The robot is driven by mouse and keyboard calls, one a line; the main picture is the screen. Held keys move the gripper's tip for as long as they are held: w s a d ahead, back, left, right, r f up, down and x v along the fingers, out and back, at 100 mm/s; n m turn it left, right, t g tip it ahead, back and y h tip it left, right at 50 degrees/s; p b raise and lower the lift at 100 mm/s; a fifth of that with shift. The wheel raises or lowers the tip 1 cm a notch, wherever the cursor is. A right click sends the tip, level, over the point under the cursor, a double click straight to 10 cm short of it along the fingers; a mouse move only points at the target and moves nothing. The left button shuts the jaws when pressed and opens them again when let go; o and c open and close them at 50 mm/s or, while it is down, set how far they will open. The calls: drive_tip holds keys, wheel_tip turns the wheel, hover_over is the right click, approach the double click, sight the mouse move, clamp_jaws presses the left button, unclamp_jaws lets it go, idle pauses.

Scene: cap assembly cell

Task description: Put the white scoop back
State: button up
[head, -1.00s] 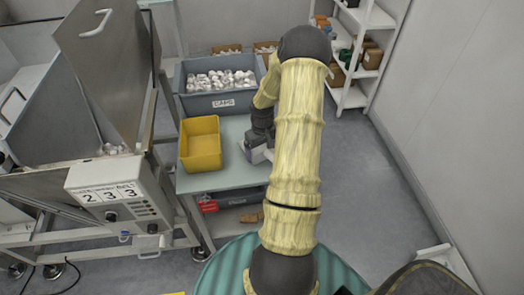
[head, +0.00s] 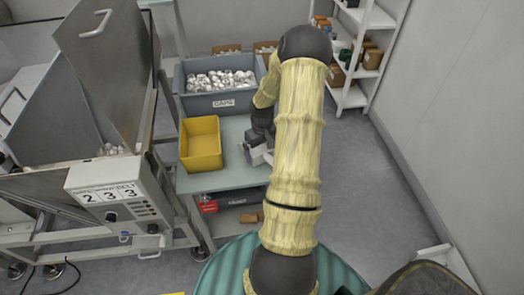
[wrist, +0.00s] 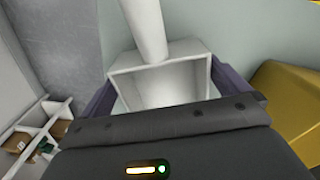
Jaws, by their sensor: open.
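The white scoop (wrist: 150,30) shows in the wrist view, its box-like bowl facing the camera and its round handle running away to the top edge. My gripper (wrist: 160,76) is open, with one purple finger on each side of the bowl. I cannot tell whether the fingers touch it. In the head view my gripper (head: 254,150) is low over the right part of the table (head: 228,180), to the right of the yellow bin. The scoop is mostly hidden there by my gripper and arm.
The yellow bin (head: 201,155) stands close to the left. Behind is a grey bin (head: 213,104) of white caps, labelled CAPS. A steel machine with a counter box (head: 122,195) stands left. A white shelf (head: 350,97) is back right. Floor right of the table is clear.

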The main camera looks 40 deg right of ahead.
wheel_tip(320, 180, up, 11)
drive_tip(key=shift+f, duration=0.15)
idle(0.7)
drive_tip(key=s+a+r+n+t, duration=0.1)
drive_tip(key=a+r, duration=0.2)
drive_tip(key=a, duration=0.5)
drive_tip(key=a+r, duration=0.3)
drive_tip(key=a, duration=0.6)
drive_tip(key=s+a+r+t, duration=0.1)
drive_tip(key=s+a+r, duration=0.3)
drive_tip(key=s+a, duration=0.4)
drive_tip(key=a, duration=0.3)
drive_tip(key=shift+s+a+n+t, duration=0.25)
drive_tip(key=shift+a+n+t, duration=0.05)
drive_tip(key=shift+n, duration=0.1)
drive_tip(key=shift+c, duration=0.4)
